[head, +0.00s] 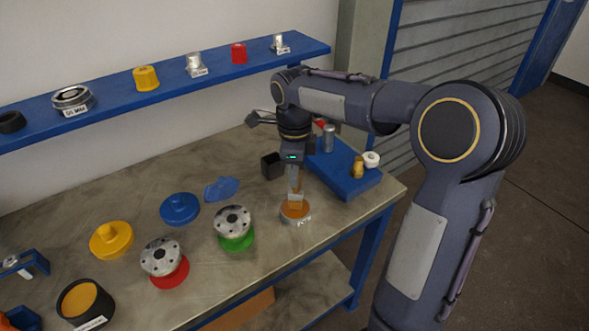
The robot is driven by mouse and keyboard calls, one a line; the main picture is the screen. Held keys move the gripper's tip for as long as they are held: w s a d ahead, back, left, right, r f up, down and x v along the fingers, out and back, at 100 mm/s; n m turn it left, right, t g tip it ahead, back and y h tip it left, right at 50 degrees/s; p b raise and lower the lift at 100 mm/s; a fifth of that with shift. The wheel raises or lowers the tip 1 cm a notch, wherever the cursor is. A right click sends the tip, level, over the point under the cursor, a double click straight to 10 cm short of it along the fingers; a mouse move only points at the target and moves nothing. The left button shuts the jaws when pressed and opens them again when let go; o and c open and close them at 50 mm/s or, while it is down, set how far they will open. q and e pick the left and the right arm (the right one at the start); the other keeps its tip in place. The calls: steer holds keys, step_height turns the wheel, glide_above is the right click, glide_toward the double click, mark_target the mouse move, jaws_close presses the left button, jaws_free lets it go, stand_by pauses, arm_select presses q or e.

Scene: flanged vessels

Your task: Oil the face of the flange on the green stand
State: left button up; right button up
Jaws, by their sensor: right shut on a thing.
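The flange (233,219) on the green stand (236,243) is a silver disc with a ring of holes and a dark centre, facing up near the middle of the table. A similar flange (161,256) sits on a red stand (170,274) to its left. My right gripper (295,197) points down, right of the green stand and apart from it. It is shut on a small tan-brown thing, mostly hidden by the fingers. Directly below is a low, labelled round dish (297,220) with an orange-brown inside. I cannot tell whether the held thing touches it. My left gripper is out of view.
A blue tray (345,182) with small items stands at the back right, near a black box (271,165). A blue cloth (221,188), blue cap (179,208), yellow cap (111,239) and black tub (84,301) lie leftward. A blue shelf (110,108) runs behind.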

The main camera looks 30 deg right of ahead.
steer(key=shift+r+p, duration=2.85)
steer(key=shift+r, duration=0.55)
